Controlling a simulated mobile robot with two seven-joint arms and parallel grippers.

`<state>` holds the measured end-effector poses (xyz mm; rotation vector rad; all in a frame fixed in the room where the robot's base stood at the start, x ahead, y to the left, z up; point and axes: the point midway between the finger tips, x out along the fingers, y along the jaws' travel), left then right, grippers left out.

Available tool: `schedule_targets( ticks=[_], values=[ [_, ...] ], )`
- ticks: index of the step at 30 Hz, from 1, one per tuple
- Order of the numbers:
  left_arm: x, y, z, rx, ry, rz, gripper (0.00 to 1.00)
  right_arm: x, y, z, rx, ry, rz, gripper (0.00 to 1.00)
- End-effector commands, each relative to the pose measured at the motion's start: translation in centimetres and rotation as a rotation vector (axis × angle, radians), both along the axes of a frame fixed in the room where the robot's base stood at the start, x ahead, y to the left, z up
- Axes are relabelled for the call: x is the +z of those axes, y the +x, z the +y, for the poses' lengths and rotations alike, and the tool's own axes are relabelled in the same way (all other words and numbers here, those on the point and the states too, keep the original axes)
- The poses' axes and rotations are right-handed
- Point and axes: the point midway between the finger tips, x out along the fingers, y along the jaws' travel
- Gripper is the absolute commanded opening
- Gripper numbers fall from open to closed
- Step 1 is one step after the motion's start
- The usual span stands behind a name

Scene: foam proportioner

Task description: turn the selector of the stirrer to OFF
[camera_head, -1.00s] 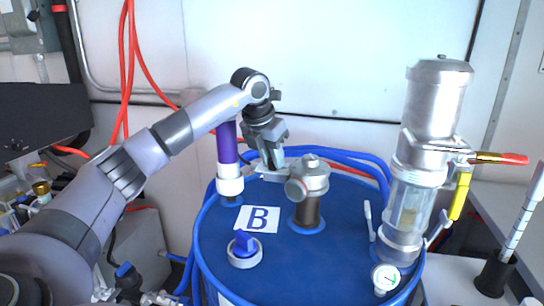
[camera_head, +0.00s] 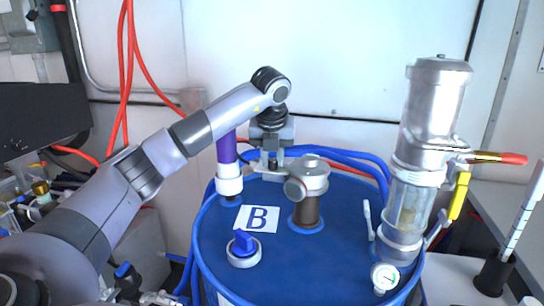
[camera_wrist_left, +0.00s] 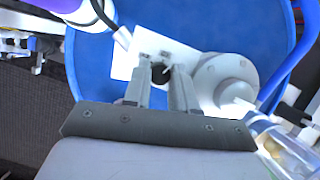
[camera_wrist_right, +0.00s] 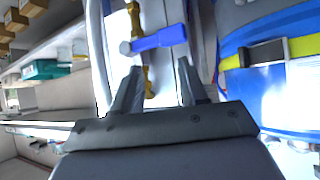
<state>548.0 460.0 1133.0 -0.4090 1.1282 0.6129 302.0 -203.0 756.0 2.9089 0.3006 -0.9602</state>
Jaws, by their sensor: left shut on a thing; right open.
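The stirrer (camera_head: 310,178) is a silver motor head on a dark post on top of the blue drum. A light plate (camera_wrist_left: 122,60) beside the motor head carries the selector (camera_wrist_left: 158,74), a small dark knob. My left gripper (camera_head: 269,163) points down at the plate behind the motor head. In the left wrist view its two fingers (camera_wrist_left: 163,76) are shut on the knob, one on each side, and cover most of it. Which position the knob points to cannot be read. My right gripper (camera_wrist_right: 160,72) is open and empty, away from the drum top.
On the drum (camera_head: 285,262) are a blue rotary knob (camera_head: 244,246), a "B" label (camera_head: 258,218), a purple-and-white column (camera_head: 228,165), a clear-and-silver cylinder (camera_head: 432,130) and a gauge (camera_head: 385,278). A blue-handled valve (camera_wrist_right: 160,38) is ahead of my right gripper.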

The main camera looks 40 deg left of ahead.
Motion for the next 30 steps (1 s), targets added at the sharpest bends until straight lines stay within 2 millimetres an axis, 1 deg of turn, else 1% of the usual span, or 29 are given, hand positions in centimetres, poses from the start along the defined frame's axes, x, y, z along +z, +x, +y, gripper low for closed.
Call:
schedule_targets(
  ticks=[6,15,21,30],
  values=[
    [0.11,0.15,-0.13,0.191,0.001,-0.002,0.0,0.01,-0.01,0.01,0.0,0.0,0.0,0.43],
    [0.13,0.23,-0.14,0.384,0.0,-0.003,0.0,0.01,-0.01,0.01,0.0,0.0,0.0,0.43],
    [0.14,0.27,-0.16,0.453,0.0,-0.004,0.0,0.01,-0.01,0.01,0.0,0.0,0.0,0.43],
    [0.12,0.26,-0.1,0.483,0.0,-0.003,0.0,0.01,-0.01,0.02,0.0,0.0,0.0,0.43]
  ],
)
